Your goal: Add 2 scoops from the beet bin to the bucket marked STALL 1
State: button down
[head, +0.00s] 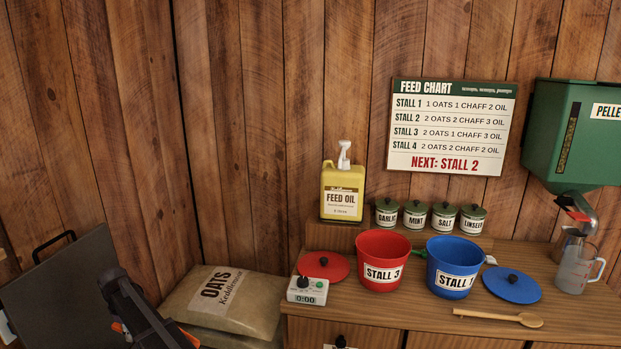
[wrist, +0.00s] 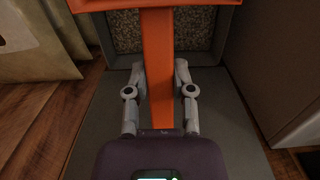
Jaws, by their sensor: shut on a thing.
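The blue bucket marked STALL 1 (head: 453,272) stands upright on the wooden counter in the head view; its bottom is hidden. In the wrist view my gripper (wrist: 160,70) is shut on the orange handle of a scoop (wrist: 157,100), whose wider end is cut off at the top edge. Beneath the scoop is an open bin (wrist: 110,55) holding speckled grey-brown feed (wrist: 192,32). No label shows on this bin, so I cannot tell if it is the beet bin. Whether the scoop holds feed is not visible.
A red STALL 3 bucket (head: 382,268) stands left of the blue one. A blue lid (head: 512,288), wooden spoon (head: 500,317), timer (head: 307,291) and jug (head: 577,270) share the counter. An OATS sack (head: 222,303) lies left of the counter, beside a raised dark lid (head: 65,285).

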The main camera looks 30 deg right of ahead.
notch_tip(320, 180, up, 21)
jog(key=p, duration=2)
jog(key=shift+s+d, duration=0.1)
